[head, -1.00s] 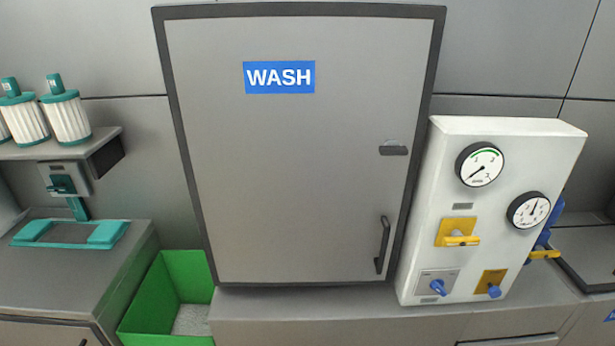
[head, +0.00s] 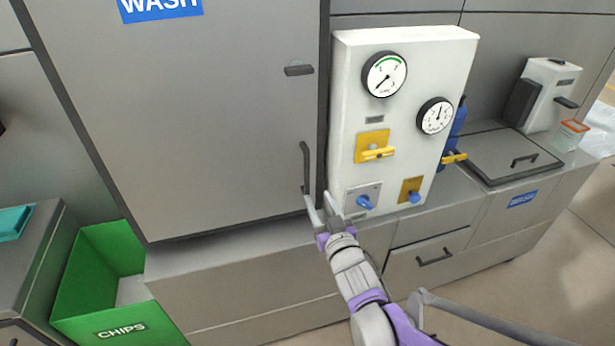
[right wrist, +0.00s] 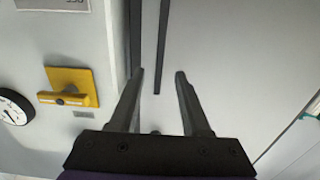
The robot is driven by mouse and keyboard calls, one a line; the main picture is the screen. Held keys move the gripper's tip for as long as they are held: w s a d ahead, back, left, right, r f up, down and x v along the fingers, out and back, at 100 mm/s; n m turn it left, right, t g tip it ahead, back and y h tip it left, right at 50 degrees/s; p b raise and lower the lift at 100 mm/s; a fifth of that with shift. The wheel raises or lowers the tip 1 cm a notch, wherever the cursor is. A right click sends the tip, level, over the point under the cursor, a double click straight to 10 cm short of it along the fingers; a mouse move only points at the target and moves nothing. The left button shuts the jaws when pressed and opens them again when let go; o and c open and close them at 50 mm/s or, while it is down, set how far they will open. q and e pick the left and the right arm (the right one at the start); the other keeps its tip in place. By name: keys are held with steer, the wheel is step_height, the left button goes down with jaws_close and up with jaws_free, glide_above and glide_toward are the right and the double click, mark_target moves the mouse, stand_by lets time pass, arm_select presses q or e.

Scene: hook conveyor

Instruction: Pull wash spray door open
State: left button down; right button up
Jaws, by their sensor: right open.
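The grey wash door (head: 200,120) with its blue WASH sign (head: 160,6) stands shut in its dark frame. Its dark vertical handle (head: 306,165) is at the lower right of the door. My right gripper (head: 318,197) is at the handle's lower end, open and with nothing in its jaws. In the right wrist view, the handle (right wrist: 161,45) appears as a dark bar in line with the gap between the open fingers (right wrist: 160,76). I cannot tell whether a finger touches it. My left gripper is not in view.
The white gauge panel (head: 345,120) with yellow (head: 374,147) and blue knobs (head: 365,202) stands close to the right of the door. The counter drawers (head: 240,285) lie below. A green chips bin (head: 75,290) is at the lower left. The floor at the right is clear.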

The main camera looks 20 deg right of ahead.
mark_target(307, 177)
steer(key=w, duration=1)
steer(key=shift+w+a+p, duration=0.2)
steer(key=shift+w+p, duration=0.05)
steer(key=shift+p, duration=0.15)
jaws_close()
stand_by(0.9)
